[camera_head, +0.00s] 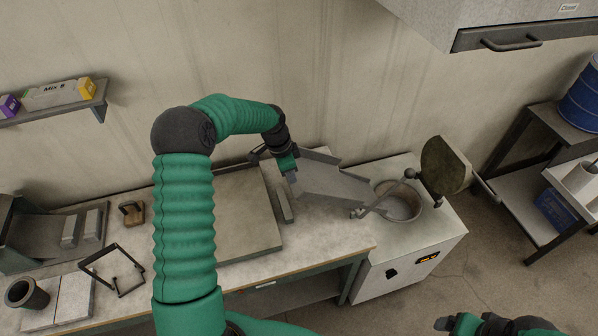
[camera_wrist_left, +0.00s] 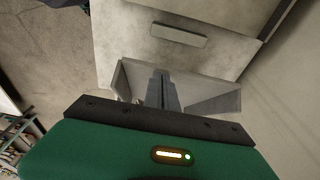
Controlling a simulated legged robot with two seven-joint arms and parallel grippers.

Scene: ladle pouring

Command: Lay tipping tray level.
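The tipping tray (camera_head: 330,184) is a grey, low-walled metal tray. In the head view it looks tilted, its right end reaching toward the round pot (camera_head: 400,203) in the white cabinet. My left gripper (camera_head: 291,174) is at the tray's left end; the wrist view also shows the tray (camera_wrist_left: 215,98) just beyond the gripper's dark edge. Grey finger-like parts (camera_wrist_left: 162,90) stand close together against the tray there, but whether they grip its wall is hidden. My right gripper (camera_head: 447,324) is low at the bottom right, away from the tray.
A round lid (camera_head: 446,165) stands raised beside the pot. A flat plate (camera_head: 235,215) and a narrow bar (camera_head: 283,205) lie on the bench left of the tray. A wire stand (camera_head: 115,270) and dark cup (camera_head: 22,292) are farther left. A grey hood (camera_head: 450,18) hangs upper right.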

